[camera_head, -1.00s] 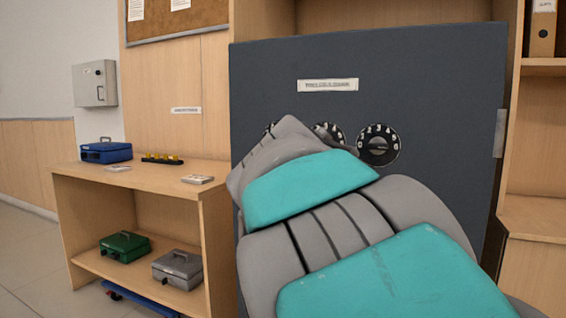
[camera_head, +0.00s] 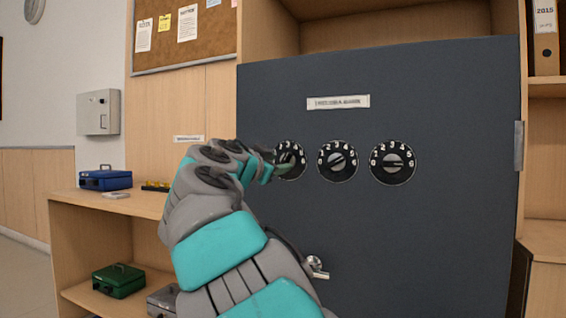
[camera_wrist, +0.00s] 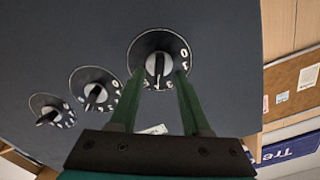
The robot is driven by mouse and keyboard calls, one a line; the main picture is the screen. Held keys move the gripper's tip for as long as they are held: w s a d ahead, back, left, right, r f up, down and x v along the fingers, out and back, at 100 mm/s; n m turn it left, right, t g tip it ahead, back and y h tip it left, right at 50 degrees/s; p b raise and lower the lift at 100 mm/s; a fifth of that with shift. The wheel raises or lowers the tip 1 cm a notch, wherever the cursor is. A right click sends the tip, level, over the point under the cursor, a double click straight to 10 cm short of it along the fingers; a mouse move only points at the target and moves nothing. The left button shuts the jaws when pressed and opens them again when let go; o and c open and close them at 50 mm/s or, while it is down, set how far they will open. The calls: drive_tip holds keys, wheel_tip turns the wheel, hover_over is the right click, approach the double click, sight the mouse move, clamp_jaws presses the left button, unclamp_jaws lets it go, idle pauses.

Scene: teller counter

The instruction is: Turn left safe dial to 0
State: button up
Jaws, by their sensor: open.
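The left safe dial (camera_head: 291,158) is a round black dial with white numbers on the dark grey safe door (camera_head: 420,240). My gripper (camera_head: 282,166) is at this dial and partly covers it in the head view. In the wrist view, the left dial (camera_wrist: 148,43) is the large one at top centre. My gripper (camera_wrist: 160,76) is open there, its green fingers on either side of the dial's knob. I cannot tell whether they touch it. The knob stands nearly upright in the wrist picture; its exact number is unclear.
The middle dial (camera_head: 338,161) and right dial (camera_head: 393,163) sit in a row to the right. A silver handle (camera_head: 316,267) is below them. A label (camera_head: 338,102) is above. A wooden desk (camera_head: 150,205) with a blue cash box (camera_head: 106,178) stands at left.

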sight(283, 162)
drive_tip(key=shift+x, duration=1.6)
clamp_jaws()
